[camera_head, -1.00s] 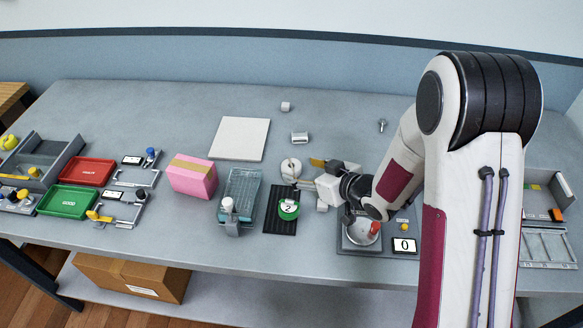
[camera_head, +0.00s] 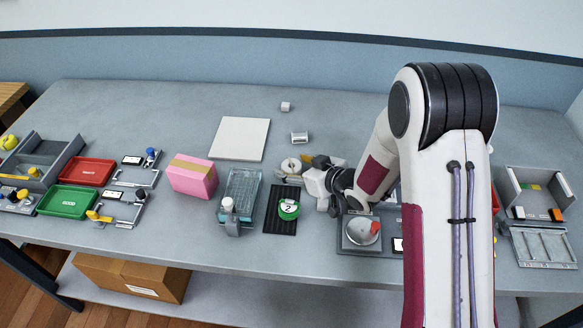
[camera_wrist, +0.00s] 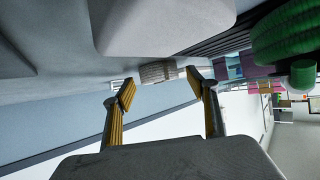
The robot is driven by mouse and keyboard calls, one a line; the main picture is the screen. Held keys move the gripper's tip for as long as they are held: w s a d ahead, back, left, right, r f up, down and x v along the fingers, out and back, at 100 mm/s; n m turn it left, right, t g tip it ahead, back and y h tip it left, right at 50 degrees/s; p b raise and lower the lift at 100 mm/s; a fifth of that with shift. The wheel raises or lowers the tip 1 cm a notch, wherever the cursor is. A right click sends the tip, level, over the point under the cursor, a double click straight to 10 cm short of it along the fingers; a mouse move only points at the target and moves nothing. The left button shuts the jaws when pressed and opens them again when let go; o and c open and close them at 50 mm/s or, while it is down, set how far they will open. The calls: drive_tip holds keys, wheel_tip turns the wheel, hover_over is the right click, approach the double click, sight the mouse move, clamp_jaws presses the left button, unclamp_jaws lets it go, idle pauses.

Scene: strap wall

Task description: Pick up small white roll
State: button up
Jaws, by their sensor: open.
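Several small whitish pieces lie on the table in the head view, and I cannot tell for sure which is the small white roll. A round white roll with a dark hole (camera_head: 290,165) lies just left of my gripper (camera_head: 308,162). A spool-like white roll (camera_head: 300,137) lies behind it, and a smaller white piece (camera_head: 286,106) lies farther back. My gripper is open, with its yellow-padded fingers low over the table. In the wrist view a pale cylindrical roll (camera_wrist: 158,72) shows beyond and between the two fingertips (camera_wrist: 160,86). No contact is visible.
A green-labelled roll (camera_head: 288,209) sits on a black ribbed mat (camera_head: 272,218) in front of the gripper. A clear blue tray (camera_head: 242,185) and a pink box (camera_head: 193,176) stand to the left. A grey device with a round dish (camera_head: 362,230) is at right. The back table is mostly clear.

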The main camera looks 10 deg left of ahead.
sight(295, 168)
drive_tip(key=shift+c, duration=0.5)
drive_tip(key=c, duration=1.1)
drive_tip(key=shift+r, duration=0.2)
drive_tip(key=shift+r, duration=4.8)
